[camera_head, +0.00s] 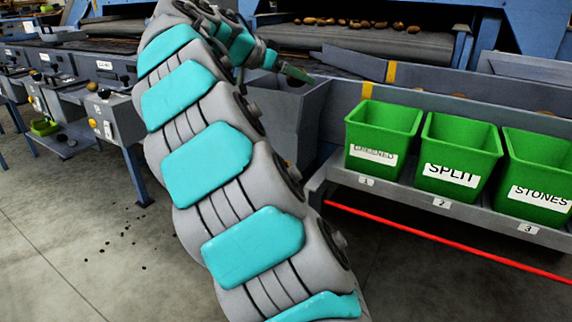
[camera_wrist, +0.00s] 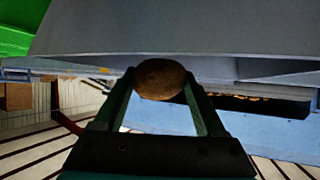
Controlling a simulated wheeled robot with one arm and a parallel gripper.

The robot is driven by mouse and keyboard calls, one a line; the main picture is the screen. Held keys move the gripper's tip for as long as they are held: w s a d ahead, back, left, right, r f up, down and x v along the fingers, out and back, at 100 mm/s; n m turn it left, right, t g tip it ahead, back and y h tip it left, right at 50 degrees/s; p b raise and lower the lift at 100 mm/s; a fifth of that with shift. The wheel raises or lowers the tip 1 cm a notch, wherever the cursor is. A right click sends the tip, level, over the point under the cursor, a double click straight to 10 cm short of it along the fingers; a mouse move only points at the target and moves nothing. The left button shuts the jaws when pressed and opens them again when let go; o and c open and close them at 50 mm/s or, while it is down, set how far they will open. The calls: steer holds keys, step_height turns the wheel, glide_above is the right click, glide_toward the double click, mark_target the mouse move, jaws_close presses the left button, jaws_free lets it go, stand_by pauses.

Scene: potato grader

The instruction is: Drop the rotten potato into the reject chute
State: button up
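A brown potato (camera_wrist: 160,79) sits between the two green fingers of my gripper (camera_wrist: 160,92) in the wrist view. The fingers touch it on both sides, so my gripper is shut on it. In the head view my gripper (camera_head: 295,73) is at the far end of my arm, by the top of a grey open-topped chute (camera_head: 298,125). I cannot tell from this angle whether the potato is over the opening. The potato is not clearly visible in the head view, and my arm hides part of the chute.
Green bins labelled SPLIT (camera_head: 451,174) and STONES (camera_head: 541,195), and another green bin (camera_head: 376,155), stand on a grey shelf right of the chute. A red bar (camera_head: 440,237) runs below. Several potatoes lie on the conveyor (camera_head: 370,40) behind. Grey floor lies left of my arm.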

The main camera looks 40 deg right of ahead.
steer(key=o, duration=0.4)
steer(key=v, duration=0.7)
steer(key=shift+a+r+b, duration=0.15)
steer(key=shift+a+b, duration=0.2)
steer(key=shift+a, duration=0.05)
